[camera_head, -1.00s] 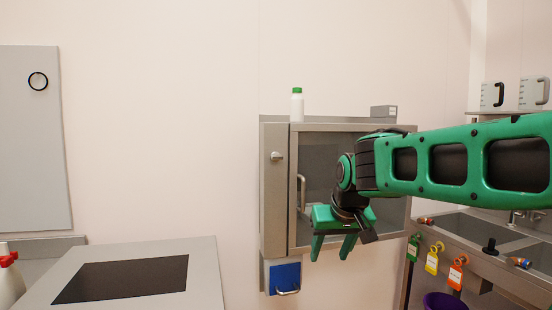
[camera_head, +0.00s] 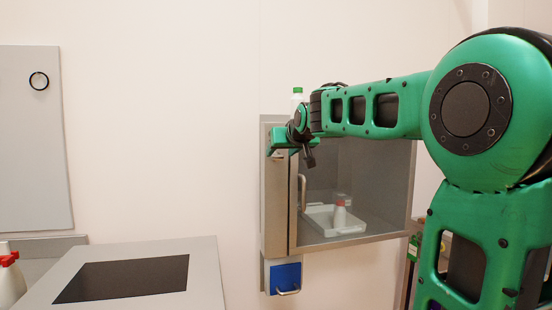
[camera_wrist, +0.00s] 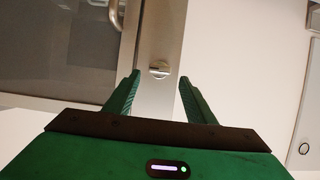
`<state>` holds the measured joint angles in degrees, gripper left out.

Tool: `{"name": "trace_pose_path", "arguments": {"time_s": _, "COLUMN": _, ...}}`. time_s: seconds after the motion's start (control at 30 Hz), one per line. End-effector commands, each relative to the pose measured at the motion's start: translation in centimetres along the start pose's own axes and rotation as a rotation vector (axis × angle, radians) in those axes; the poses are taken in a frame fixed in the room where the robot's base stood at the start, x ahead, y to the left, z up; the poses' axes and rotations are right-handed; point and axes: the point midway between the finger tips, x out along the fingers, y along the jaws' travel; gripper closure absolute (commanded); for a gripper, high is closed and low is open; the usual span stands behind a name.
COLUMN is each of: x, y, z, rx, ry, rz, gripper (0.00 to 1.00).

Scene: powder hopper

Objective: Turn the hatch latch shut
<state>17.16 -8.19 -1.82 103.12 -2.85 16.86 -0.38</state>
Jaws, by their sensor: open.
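The hatch (camera_head: 355,185) is a grey wall cabinet with a glass front and a vertical bar handle (camera_head: 302,192) at its left. Its door looks flush with the frame. In the wrist view the latch (camera_wrist: 159,70) is a small metal knob on a round base, on the pale frame strip beside the door. Its bar lies roughly crosswise in that view. My gripper (camera_wrist: 158,80) is open and empty, with the latch showing between and just beyond its fingertips. I cannot tell any contact. In the head view my gripper (camera_head: 283,150) covers most of the latch.
A white tray with a bottle (camera_head: 340,213) shows behind the glass. A blue box (camera_head: 285,277) hangs below. A grey counter with a dark opening (camera_head: 125,279) is at the left.

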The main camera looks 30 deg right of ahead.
Motion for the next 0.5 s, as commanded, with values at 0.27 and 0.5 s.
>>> {"name": "trace_pose_path", "arguments": {"time_s": 0.27, "x": 3.0, "y": 0.1, "z": 0.0, "rx": 0.001, "ry": 0.000, "rz": 0.001, "gripper": 0.50}}
{"name": "trace_pose_path", "arguments": {"time_s": 0.5, "x": 3.5, "y": 0.1, "z": 0.0, "rx": 0.001, "ry": 0.000, "rz": 0.001, "gripper": 0.50}}
